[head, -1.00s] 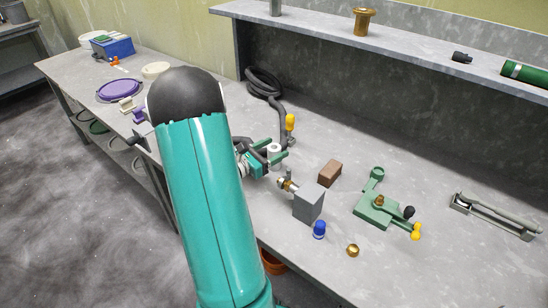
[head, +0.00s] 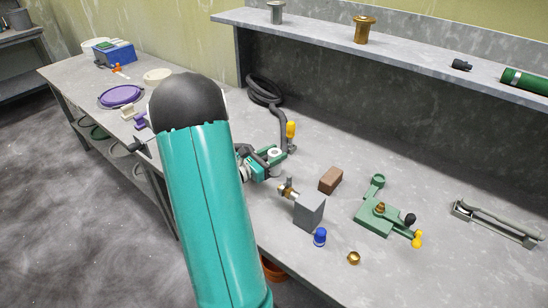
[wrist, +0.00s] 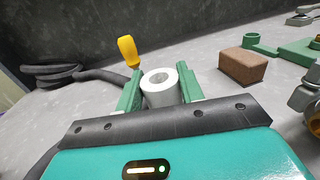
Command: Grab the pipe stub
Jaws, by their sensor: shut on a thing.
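The pipe stub (wrist: 161,86) is a short, pale grey-white hollow cylinder standing upright on the bench. In the wrist view it sits between the two green fingers of my gripper (wrist: 160,82), which is shut on it. Its open top shows; its lower front is hidden behind the dark edge of the gripper. In the head view the stub (head: 274,153) shows small at the end of my gripper (head: 273,157), partly hidden by the fingers.
A brown block (head: 330,180), a grey block with a brass fitting (head: 309,211) and a green fixture (head: 376,217) stand to the right. A shelf (head: 410,50) overhangs the back.

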